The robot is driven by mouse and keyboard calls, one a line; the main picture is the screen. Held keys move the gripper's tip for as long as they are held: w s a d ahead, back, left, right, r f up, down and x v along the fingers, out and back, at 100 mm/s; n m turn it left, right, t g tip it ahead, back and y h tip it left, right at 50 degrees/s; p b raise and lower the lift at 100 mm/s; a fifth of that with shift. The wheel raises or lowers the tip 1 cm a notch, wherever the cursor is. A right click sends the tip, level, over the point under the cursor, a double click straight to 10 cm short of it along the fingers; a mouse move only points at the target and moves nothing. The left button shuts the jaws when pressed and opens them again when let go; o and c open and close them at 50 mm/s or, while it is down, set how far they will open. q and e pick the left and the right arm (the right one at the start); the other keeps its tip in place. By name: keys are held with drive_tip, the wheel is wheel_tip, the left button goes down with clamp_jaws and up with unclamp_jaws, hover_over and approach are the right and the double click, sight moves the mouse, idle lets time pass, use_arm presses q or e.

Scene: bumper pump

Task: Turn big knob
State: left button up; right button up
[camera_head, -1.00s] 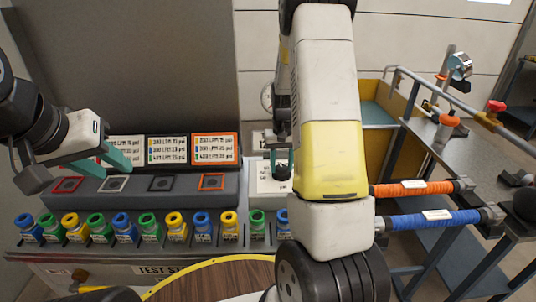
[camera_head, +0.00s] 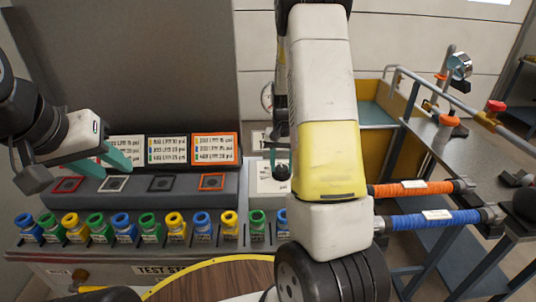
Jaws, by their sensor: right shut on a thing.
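The big knob (camera_head: 283,173) is a small dark round knob above a white label plate (camera_head: 272,184), in the middle of the head view, largely covered by my right gripper. My right gripper (camera_head: 280,160) reaches down to it from behind my white and yellow arm link.
A row of blue, yellow and green fittings (camera_head: 176,226) lines the front of the stand. Three label cards (camera_head: 214,149) stand behind coloured square frames. Right are orange (camera_head: 413,189) and blue hoses (camera_head: 434,219) and a metal cart (camera_head: 478,147). A gauge (camera_head: 267,97) is partly hidden.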

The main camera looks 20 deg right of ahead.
sight(282, 167)
drive_tip(key=o, duration=1.3)
drive_tip(key=shift+o, duration=0.2)
wheel_tip(282, 167, up, 8)
drive_tip(key=shift+f, duration=0.25)
drive_tip(key=shift+r, duration=0.2)
